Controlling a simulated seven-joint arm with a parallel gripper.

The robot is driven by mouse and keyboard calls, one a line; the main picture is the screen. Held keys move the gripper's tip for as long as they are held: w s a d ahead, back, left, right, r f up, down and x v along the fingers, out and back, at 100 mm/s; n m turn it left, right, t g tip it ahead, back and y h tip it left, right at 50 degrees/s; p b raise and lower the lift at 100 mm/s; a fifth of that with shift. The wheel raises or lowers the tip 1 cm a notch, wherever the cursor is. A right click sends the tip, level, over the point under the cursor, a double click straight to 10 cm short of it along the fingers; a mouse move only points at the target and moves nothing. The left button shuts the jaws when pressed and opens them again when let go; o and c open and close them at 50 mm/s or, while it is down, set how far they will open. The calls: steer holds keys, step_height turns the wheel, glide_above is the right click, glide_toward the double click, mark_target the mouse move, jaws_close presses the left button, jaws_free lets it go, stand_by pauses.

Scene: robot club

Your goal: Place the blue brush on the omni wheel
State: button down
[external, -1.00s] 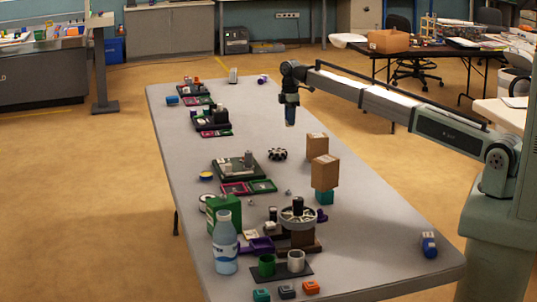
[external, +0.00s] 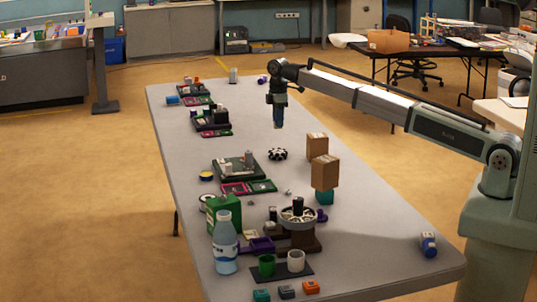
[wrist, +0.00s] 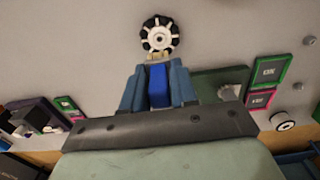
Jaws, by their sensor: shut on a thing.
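My gripper (external: 277,122) hangs above the table, slightly behind the omni wheel as seen in the external view. It is shut on the blue brush (wrist: 158,84), which shows between the two fingers in the wrist view with a pale tip pointing toward the wheel. The brush cannot be told apart from the fingers in the external view. The omni wheel (external: 278,154) is black and white and lies flat on the table. In the wrist view the omni wheel (wrist: 159,35) is just beyond the brush tip, and the brush is held above the table.
Two stacked-looking cardboard boxes (external: 325,173) stand right of the wheel. A dark green tray (external: 229,168) with small parts is on its left.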

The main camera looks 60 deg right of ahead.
step_height(320, 180, down, 9)
steer(key=shift+r, duration=0.1)
stand_by(0.4)
steer(key=c, duration=0.9)
jaws_free()
steer(key=shift+f, duration=0.2)
step_height(320, 180, up, 12)
steer(key=shift+r, duration=0.15)
